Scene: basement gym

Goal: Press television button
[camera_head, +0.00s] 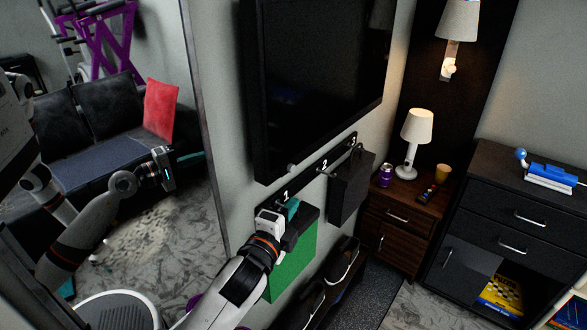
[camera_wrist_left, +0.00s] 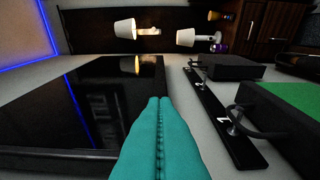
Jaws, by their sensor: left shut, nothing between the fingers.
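The television (camera_head: 320,75) is a large black panel on the wall, its screen dark. It also shows in the left wrist view (camera_wrist_left: 70,110), lying sideways on the left. A small pale knob (camera_head: 291,169) shows near its lower edge; I cannot tell whether it is the button. My left gripper (camera_head: 291,207) has teal fingers and is just below the television's lower left corner, in front of the hook rail. In the left wrist view its fingers (camera_wrist_left: 160,120) are together and empty, overlapping the television's edge; contact cannot be told. My right gripper is not in view.
A numbered hook rail (camera_head: 309,175) runs under the television, with a green bag (camera_head: 292,262) and a black bag (camera_head: 350,190) hanging there. A mirror (camera_head: 150,230) on the left reflects my arm. A wooden nightstand (camera_head: 397,222) with a lamp (camera_head: 415,130) stands right.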

